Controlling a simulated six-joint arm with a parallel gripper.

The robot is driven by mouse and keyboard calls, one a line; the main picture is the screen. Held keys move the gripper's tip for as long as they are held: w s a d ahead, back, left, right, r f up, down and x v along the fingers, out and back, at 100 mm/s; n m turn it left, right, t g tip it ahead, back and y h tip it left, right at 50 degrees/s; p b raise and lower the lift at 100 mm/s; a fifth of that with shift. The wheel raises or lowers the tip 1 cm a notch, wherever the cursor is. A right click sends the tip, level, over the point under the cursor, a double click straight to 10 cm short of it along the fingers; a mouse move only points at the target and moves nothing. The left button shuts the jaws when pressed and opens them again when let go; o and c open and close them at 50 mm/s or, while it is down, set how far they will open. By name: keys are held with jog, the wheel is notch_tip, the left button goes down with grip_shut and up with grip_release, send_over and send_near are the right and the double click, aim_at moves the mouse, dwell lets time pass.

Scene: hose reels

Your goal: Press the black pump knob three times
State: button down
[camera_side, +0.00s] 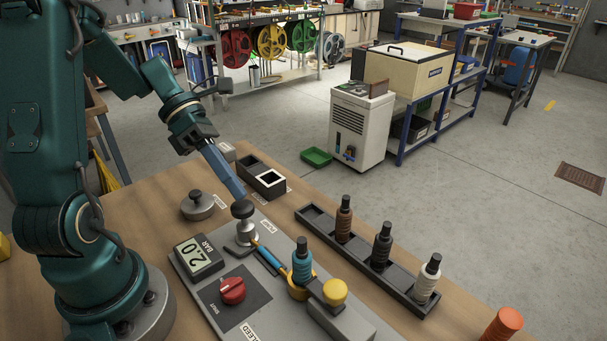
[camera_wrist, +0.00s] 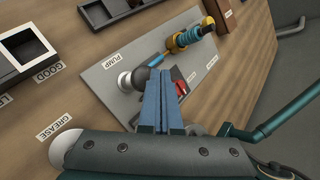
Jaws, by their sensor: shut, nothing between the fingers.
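The black pump knob (camera_side: 242,209) sits on top of a silver pump post (camera_side: 246,234) on the grey panel (camera_side: 205,302). My gripper (camera_side: 240,197) is shut and empty, its long blue fingers slanting down. Their tips are right at the top of the knob; I cannot tell whether they touch it. In the wrist view the closed fingertips (camera_wrist: 166,71) are beside the dark knob (camera_wrist: 141,76), partly covering it, near the PUMP label (camera_wrist: 112,60). A gauge (camera_side: 198,257) on the panel reads 2.0 BAR.
A red dial (camera_side: 232,290), a blue hose fitting (camera_side: 302,263) and a yellow knob (camera_side: 334,292) stand on the panel. A black rack (camera_side: 409,301) with brown, black and white fittings lies right. A grey round lidded pot (camera_side: 198,206) and a two-part black box (camera_side: 250,166) are behind.

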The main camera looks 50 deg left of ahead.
aim_at(235, 203)
jog(key=shift+r, duration=0.1)
jog(key=shift+r, duration=2.5)
dwell(0.9)
notch_tip(235, 203, up, 4)
jog(key=shift+f, duration=0.1)
jog(key=shift+f, duration=0.1)
jog(key=shift+f, duration=4.35)
jog(key=shift+f, duration=0.15)
jog(key=shift+f, duration=0.25)
